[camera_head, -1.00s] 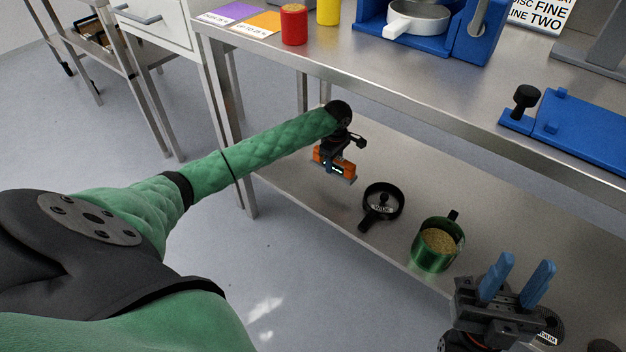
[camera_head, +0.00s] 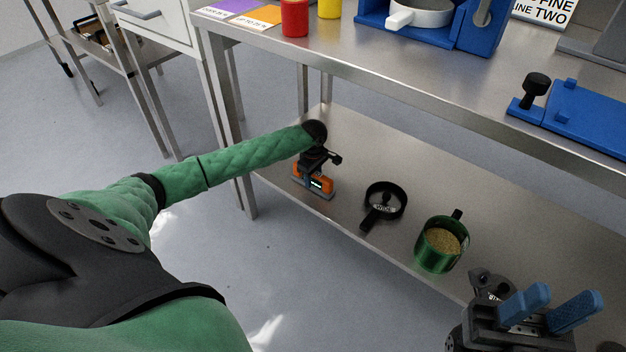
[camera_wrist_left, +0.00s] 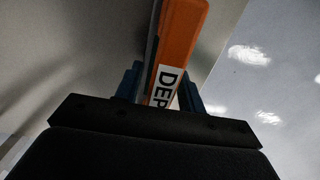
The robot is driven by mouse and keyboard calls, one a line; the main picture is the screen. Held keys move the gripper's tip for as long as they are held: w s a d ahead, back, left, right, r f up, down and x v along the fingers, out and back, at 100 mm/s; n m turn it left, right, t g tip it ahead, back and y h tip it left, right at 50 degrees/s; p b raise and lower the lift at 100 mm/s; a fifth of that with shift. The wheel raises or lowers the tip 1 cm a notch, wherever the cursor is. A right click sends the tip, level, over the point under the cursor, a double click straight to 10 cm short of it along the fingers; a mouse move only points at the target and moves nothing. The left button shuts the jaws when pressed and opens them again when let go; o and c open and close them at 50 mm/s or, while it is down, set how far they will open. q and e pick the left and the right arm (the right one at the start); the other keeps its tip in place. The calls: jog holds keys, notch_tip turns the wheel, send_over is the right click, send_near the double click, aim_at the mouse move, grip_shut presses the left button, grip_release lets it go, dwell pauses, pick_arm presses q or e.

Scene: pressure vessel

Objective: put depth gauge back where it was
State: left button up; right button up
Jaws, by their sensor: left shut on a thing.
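The depth gauge (camera_head: 314,184) is an orange body with a small dark display and a grey base strip. My left gripper (camera_head: 313,170) is shut on it, low over the left end of the lower shelf. I cannot tell whether its base touches the shelf. In the left wrist view the gauge (camera_wrist_left: 178,45) stands between the blue fingers, with a white label reading "DEP". My right gripper (camera_head: 550,308) is at the lower right with its two blue fingers apart and nothing between them.
On the lower shelf (camera_head: 345,165), a black ring-shaped tool with a handle (camera_head: 383,205) and a green cup of grainy material (camera_head: 441,243) stand to the right of the gauge.

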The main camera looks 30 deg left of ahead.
pick_arm(q)
jog(key=shift+f, duration=0.1)
jog(key=o, duration=1.2)
jog(key=shift+f, duration=0.1)
